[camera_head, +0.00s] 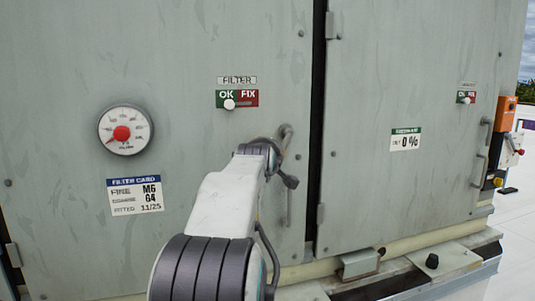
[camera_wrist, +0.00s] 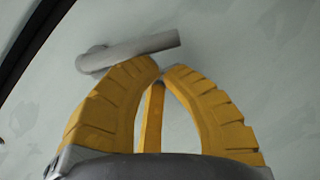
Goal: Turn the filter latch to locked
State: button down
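The filter latch is a grey lever (camera_wrist: 140,50) on the pale panel. In the wrist view its round pivot end is at the left and its bar runs right, tilted slightly upward. In the head view the lever (camera_head: 286,135) shows just past the end of my arm. My gripper (camera_wrist: 161,70) has yellow fingers whose tips come nearly together with nothing seen between them. The tips are at the lever's lower side in the picture, and the left one slightly overlaps its edge. I cannot tell whether they touch. My arm hides the fingers in the head view.
A vertical grey handle (camera_head: 289,205) is below the lever. The panel bears a round gauge (camera_head: 126,130), a FILTER OK/FIX indicator (camera_head: 237,98) and a filter card (camera_head: 135,195). A dark door gap (camera_head: 318,120) runs right of the lever. A ledge (camera_head: 430,262) juts out below.

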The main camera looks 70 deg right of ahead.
jog(key=f+n+b, duration=0.1)
jog(key=b, duration=0.2)
jog(key=s+f+n+h+b, duration=0.1)
jog(key=b, duration=0.2)
jog(key=shift+s+d, duration=0.1)
jog(key=shift+d, duration=0.3)
jog(key=shift+s+d+f+b, duration=0.25)
jog(key=shift+s+d+b, duration=0.1)
jog(key=shift+b, duration=0.2)
jog(key=shift+s+d, duration=0.15)
jog(key=shift+s, duration=0.15)
jog(key=shift+w, duration=0.1)
